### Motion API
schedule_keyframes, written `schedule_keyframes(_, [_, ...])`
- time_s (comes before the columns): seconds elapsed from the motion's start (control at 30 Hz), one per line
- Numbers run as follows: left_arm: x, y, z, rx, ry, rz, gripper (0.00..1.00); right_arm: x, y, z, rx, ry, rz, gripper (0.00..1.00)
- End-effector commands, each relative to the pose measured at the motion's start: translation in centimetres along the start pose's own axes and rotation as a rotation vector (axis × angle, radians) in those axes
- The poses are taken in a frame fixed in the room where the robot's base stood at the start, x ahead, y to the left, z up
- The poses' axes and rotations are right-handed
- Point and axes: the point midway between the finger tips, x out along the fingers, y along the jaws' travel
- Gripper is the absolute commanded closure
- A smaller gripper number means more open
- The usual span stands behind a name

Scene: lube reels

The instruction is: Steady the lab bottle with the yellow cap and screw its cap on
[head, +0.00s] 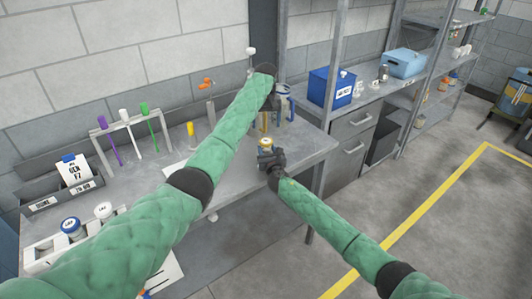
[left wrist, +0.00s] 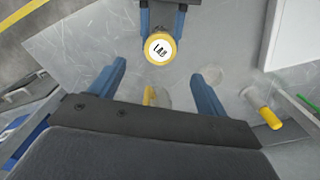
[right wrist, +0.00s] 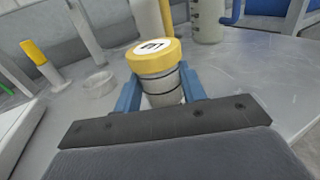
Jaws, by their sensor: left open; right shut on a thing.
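The lab bottle with the yellow cap stands upright on the grey bench near its front right corner. Its round yellow cap (head: 266,142), with a white label on top, sits on the bottle's mouth; it also shows in the left wrist view (left wrist: 159,48) and the right wrist view (right wrist: 153,57). I cannot tell how tight it is. My right gripper (head: 267,155) is shut on the bottle's clear body (right wrist: 163,90), below the cap. My left gripper (left wrist: 158,71) is open and empty above the bench, its fingers pointing down, with the cap just beyond the fingertips in its view.
A yellow-topped tube (head: 191,131) stands on the bench to the left. A rack holds purple, white and green pieces (head: 125,128). A white tray (head: 45,258) holds capped bottles at the near left. A blue bin (head: 331,87) stands on the counter to the right.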

Motion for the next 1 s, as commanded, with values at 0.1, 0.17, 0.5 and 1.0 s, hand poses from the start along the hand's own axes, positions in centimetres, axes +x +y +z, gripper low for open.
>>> schedule_keyframes(0.1, [0.0,0.0,0.0,-0.089,-0.002,-0.001,0.24,0.0,0.0,0.0,0.000,0.000,0.000,1.00])
schedule_keyframes(0.17, [0.0,0.0,0.1,-0.119,-0.002,-0.001,0.24,0.0,0.0,0.0,0.000,0.000,0.000,1.00])
schedule_keyframes(0.5, [0.0,0.0,0.1,-0.154,-0.003,-0.001,0.24,0.0,0.0,0.0,0.000,0.000,0.000,1.00])
schedule_keyframes(1.0, [4.0,0.0,0.1,-0.153,-0.005,-0.002,0.24,0.0,0.0,0.0,0.000,0.000,0.000,1.00])
